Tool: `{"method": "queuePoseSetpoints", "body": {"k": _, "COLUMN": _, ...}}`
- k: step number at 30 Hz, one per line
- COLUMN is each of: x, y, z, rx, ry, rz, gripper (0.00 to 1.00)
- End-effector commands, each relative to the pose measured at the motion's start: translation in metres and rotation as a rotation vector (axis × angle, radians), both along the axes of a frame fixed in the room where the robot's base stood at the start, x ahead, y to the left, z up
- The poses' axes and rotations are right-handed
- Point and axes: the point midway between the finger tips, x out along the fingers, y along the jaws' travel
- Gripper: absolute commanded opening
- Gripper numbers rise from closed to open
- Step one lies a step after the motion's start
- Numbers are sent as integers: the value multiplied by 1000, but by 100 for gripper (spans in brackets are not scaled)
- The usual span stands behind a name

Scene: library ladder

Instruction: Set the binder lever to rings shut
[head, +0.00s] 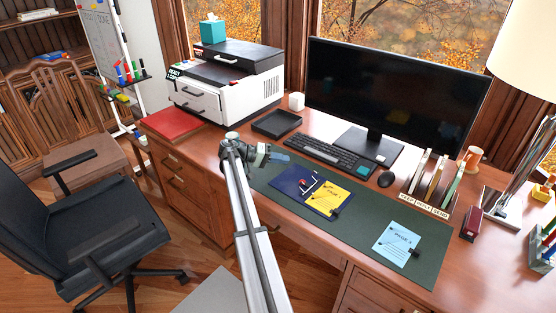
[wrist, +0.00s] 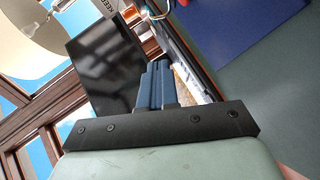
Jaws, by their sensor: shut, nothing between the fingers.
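The binder lies open on the desk mat in the head view, with a navy left side (head: 290,180) and a yellow sheet (head: 328,197) on its right. In the wrist view, the navy cover (wrist: 235,22) and a curved metal ring or lever part (wrist: 158,10) show at the top. My gripper (head: 280,157) is above the mat, behind and left of the binder, apart from it. Its blue fingers (wrist: 157,68) are shut and empty.
A black tray (head: 276,124), keyboard (head: 330,152) and monitor (head: 388,95) stand behind the binder. A blue page (head: 398,244) lies on the green mat (head: 358,222) to the right. The printer (head: 228,82) is at the back left. Bare mat lies between the sheets.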

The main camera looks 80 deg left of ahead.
Motion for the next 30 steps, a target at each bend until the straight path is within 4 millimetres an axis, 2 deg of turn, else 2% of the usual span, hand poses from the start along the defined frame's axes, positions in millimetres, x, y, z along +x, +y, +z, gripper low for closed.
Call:
{"method": "queuePoseSetpoints", "body": {"k": 1, "x": 11, "y": -1, "z": -3, "rx": 0, "ry": -1, "rz": -1, "gripper": 0}}
{"method": "queuePoseSetpoints", "body": {"k": 10, "x": 60, "y": 0, "z": -17, "rx": 0, "ry": -1, "rz": -1, "gripper": 0}}
{"method": "queuePoseSetpoints", "body": {"k": 12, "x": 66, "y": -9, "z": -21, "rx": 0, "ry": 0, "rz": 0, "gripper": 0}}
{"method": "queuePoseSetpoints", "body": {"k": 19, "x": 80, "y": -23, "z": -31, "rx": 0, "ry": 0, "rz": 0, "gripper": 0}}
{"method": "queuePoseSetpoints", "body": {"k": 30, "x": 83, "y": -26, "z": -33, "rx": 0, "ry": 0, "rz": 0, "gripper": 0}}
